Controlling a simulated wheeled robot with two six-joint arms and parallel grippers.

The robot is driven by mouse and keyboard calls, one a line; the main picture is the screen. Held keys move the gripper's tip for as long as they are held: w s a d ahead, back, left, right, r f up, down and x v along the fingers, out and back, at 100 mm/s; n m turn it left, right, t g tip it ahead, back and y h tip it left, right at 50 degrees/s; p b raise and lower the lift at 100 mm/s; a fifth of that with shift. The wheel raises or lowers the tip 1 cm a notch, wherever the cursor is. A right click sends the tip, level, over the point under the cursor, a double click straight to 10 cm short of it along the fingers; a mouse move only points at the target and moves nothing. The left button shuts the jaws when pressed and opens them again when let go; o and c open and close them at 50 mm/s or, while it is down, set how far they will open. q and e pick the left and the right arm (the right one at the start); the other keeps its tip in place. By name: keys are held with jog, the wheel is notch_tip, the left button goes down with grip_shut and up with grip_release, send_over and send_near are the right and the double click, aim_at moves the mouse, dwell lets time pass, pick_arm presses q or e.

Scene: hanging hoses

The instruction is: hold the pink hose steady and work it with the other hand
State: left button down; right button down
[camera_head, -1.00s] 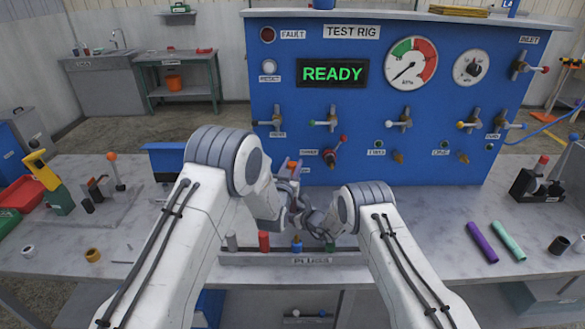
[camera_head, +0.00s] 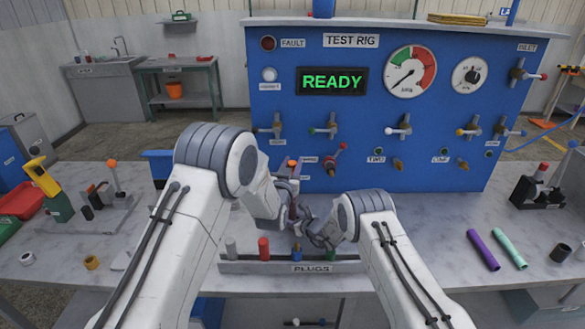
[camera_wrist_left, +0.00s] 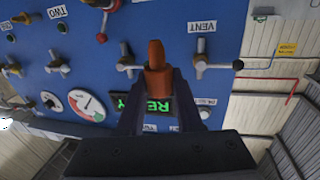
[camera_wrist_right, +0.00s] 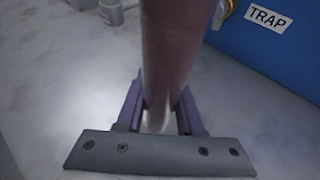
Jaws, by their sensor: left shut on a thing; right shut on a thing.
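The pink hose (camera_wrist_right: 168,50) stands between the fingers of my right gripper (camera_wrist_right: 158,108), which is shut on it. In the head view only a short pinkish stretch of the hose (camera_head: 293,210) shows, between my two grippers in front of the blue panel. My left gripper (camera_wrist_left: 158,95) is shut on an orange piece (camera_wrist_left: 156,55), whose tip sticks out beyond the fingers. In the head view this orange tip (camera_head: 292,163) shows just above my left gripper (camera_head: 290,190). My right gripper (camera_head: 318,234) is lower and to the right, partly hidden by its wrist.
The blue test rig (camera_head: 275,100) stands behind the grippers, with valves and a READY display (camera_head: 332,81). A plug rack (camera_head: 240,267) with several coloured plugs lies close in front of the grippers. Purple (camera_head: 483,250) and mint (camera_head: 510,248) tubes lie at right.

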jog(key=shift+c, duration=2.3)
grip_release()
